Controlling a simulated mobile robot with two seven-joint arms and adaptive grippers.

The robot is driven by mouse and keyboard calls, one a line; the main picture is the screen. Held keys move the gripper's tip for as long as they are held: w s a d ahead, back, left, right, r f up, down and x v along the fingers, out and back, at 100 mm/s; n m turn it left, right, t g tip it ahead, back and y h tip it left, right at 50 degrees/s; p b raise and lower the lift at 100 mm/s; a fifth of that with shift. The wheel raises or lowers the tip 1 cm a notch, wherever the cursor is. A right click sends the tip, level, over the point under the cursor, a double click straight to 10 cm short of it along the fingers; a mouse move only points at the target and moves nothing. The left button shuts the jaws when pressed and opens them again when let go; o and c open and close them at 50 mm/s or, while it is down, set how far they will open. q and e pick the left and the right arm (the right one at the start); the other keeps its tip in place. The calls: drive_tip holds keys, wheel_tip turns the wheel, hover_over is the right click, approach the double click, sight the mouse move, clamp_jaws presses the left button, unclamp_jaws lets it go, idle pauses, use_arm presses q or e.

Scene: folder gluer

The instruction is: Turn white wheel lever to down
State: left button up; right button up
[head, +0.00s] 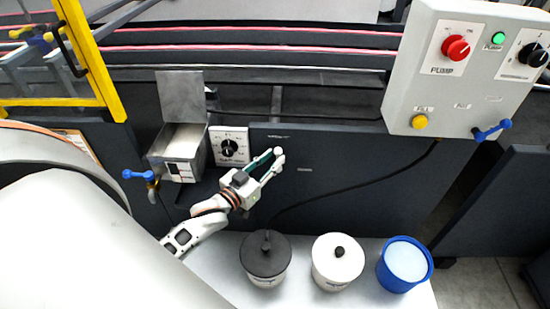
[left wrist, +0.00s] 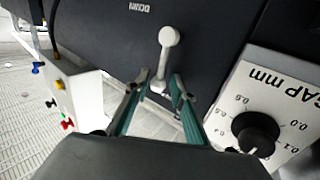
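The white lever (head: 279,157) is on the dark machine panel, just beyond the fingertips of my left gripper (head: 270,161) in the head view. In the left wrist view the white lever (left wrist: 167,48) has a round knob at its upper end, and its narrower end reaches down between the fingertips. My left gripper (left wrist: 160,90) shows there with its two green-sided fingers apart, one on each side of the lever's lower end. I cannot tell whether a finger touches it. My right gripper is not in view.
A dial plate with a black knob (head: 229,147) sits left of the lever, beside an open metal box (head: 181,140). Below stand a black-lidded pot (head: 265,262), a white-lidded pot (head: 338,264) and a blue bucket (head: 404,266). A pump control box (head: 455,95) is at upper right.

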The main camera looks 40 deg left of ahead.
use_arm(q)
drive_tip(key=shift+w, duration=0.8)
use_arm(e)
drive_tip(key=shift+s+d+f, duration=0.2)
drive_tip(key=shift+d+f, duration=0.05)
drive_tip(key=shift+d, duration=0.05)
